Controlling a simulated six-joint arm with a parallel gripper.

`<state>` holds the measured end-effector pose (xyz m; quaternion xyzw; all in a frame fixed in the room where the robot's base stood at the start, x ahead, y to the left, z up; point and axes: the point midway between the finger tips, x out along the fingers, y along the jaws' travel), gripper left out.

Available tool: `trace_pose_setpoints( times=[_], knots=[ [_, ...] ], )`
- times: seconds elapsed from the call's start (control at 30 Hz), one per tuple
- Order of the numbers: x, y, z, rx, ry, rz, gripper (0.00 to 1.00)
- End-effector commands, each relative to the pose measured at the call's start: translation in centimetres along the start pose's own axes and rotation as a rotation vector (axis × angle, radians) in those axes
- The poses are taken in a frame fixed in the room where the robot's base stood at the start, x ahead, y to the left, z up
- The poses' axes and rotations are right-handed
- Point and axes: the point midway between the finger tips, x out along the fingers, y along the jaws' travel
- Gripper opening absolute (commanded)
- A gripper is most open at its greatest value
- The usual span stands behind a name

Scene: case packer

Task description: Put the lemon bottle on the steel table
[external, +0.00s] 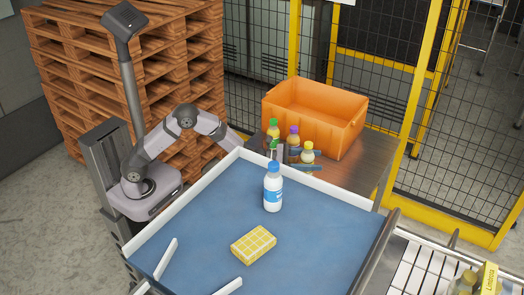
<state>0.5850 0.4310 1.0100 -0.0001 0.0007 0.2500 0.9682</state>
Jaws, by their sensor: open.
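A green-capped bottle (273,128) and a purple-capped bottle (293,138) stand close behind and to the left.
An orange crate (315,118) stands on the steel table. A blue conveyor (210,240) with white rails holds a white bottle with a blue cap (272,190) and a yellow block (253,245). A yellow carton (488,279) is at lower right. Mesh fencing stands behind.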

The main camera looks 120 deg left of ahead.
Motion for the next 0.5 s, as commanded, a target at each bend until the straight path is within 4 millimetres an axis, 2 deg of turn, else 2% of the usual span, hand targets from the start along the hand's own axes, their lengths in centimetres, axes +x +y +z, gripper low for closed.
trace_pose_setpoints(
  times=[0.5],
  knots=[
    [-7.8, 0.0, -0.1, 0.000, -0.001, 0.001, 0.61]
  ],
)
